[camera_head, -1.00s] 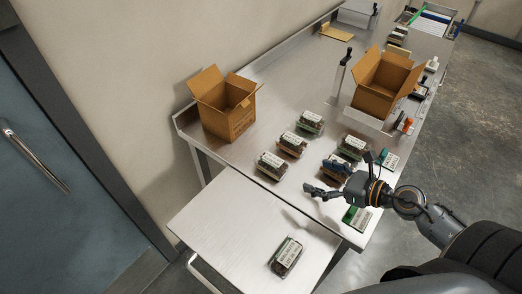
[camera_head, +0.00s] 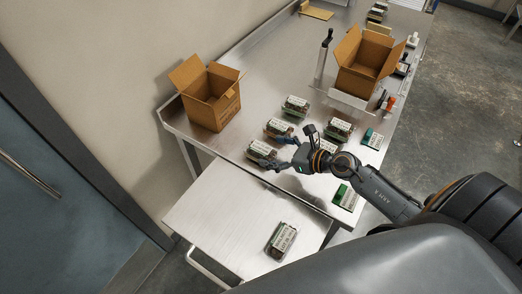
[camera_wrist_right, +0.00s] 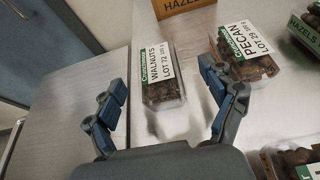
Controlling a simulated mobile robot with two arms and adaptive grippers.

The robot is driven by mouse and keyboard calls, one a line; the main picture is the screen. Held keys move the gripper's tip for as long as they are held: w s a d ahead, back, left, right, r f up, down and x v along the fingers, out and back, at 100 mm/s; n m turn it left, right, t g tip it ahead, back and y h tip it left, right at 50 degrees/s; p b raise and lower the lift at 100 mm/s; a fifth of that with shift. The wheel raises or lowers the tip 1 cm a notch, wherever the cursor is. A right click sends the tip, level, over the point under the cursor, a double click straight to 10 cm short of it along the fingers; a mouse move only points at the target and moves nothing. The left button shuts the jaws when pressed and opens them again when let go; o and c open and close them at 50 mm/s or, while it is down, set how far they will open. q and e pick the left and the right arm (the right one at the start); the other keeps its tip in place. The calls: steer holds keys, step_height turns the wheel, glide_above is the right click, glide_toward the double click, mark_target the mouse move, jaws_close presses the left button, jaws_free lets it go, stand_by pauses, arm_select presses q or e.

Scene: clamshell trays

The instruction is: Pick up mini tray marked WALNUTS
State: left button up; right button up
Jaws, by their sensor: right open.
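The mini tray marked WALNUTS (camera_wrist_right: 160,78) is a clear clamshell with brown nuts and a white and green label. It lies ahead of and between the spread fingers of my right gripper (camera_wrist_right: 165,92) in the right wrist view. In the head view this appears to be the front-left tray (camera_head: 262,151), close to the metal table's edge. My right gripper (camera_head: 280,153) is open and empty just right of it, fingers towards it. A tray marked PECAN (camera_wrist_right: 243,60) lies beside it, near the right-hand finger. My left gripper is out of view.
Several other trays (camera_head: 295,105) stand nearby on the metal table (camera_head: 250,85). One tray (camera_head: 281,241) lies on the lower side table (camera_head: 220,215). Open cardboard boxes (camera_head: 210,98) (camera_head: 365,60) stand behind.

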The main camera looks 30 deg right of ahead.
mark_target(263, 149)
steer(key=x, duration=0.4)
steer(key=shift+a+r+p, duration=0.15)
steer(key=shift+r+p, duration=0.05)
steer(key=shift+p, duration=0.2)
steer(key=shift+w+a+f, duration=0.1)
steer(key=shift+a+f, duration=0.05)
steer(key=shift+c, duration=0.8)
steer(key=c, duration=1.1)
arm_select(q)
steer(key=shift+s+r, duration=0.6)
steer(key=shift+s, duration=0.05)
arm_select(e)
steer(key=shift+c, duration=0.2)
